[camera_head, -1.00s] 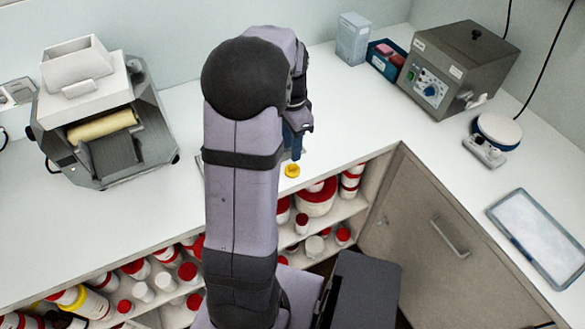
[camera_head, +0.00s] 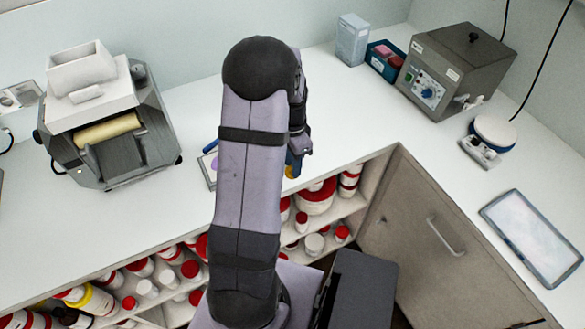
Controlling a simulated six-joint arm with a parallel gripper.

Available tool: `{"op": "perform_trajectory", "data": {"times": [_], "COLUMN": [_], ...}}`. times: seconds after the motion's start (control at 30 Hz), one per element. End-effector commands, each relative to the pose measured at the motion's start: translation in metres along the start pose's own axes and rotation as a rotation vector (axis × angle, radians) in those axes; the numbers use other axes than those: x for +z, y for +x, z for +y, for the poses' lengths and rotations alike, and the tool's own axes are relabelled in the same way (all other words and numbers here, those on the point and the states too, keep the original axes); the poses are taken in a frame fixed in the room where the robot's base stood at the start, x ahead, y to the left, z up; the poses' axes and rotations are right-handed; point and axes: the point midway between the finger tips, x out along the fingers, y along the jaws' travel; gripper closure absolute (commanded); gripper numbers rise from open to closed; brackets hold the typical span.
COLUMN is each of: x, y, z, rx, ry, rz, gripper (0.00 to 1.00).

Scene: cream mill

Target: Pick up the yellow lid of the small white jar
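The yellow lid (camera_head: 290,172) shows as a small yellow patch near the front edge of the white counter, just above the open shelves. My gripper (camera_head: 294,163) is at the lid and covers most of it from this view. Only a bit of its blue finger part shows, so I cannot tell whether it is open or shut, or whether it touches the lid. The white jar itself cannot be made out; it is hidden or too small to tell.
My arm hides part of the counter (camera_head: 340,110). A grey tray (camera_head: 208,172) with a blue item (camera_head: 210,146) shows just left of it. The mill (camera_head: 108,125) stands left, a grey box device (camera_head: 455,70) at the back right. Shelves of red-lidded jars (camera_head: 316,200) lie below.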

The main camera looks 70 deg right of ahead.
Motion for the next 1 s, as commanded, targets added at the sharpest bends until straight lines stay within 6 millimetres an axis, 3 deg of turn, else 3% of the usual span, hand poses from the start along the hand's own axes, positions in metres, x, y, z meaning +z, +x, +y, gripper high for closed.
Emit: {"op": "perform_trajectory", "data": {"times": [0.13, 0.23, 0.27, 0.73, 1.0], "x": [0.000, 0.000, 0.000, -0.001, -0.001], "y": [0.000, 0.000, 0.000, -0.006, -0.041], "z": [0.000, 0.000, 0.000, -0.001, -0.001], "rx": [0.000, 0.000, 0.000, -0.002, -0.005], "ry": [0.000, 0.000, 0.000, 0.000, 0.000], "rz": [0.000, 0.000, 0.000, 0.001, 0.004], "gripper": [0.73, 0.97, 1.00, 1.00, 1.00]}}
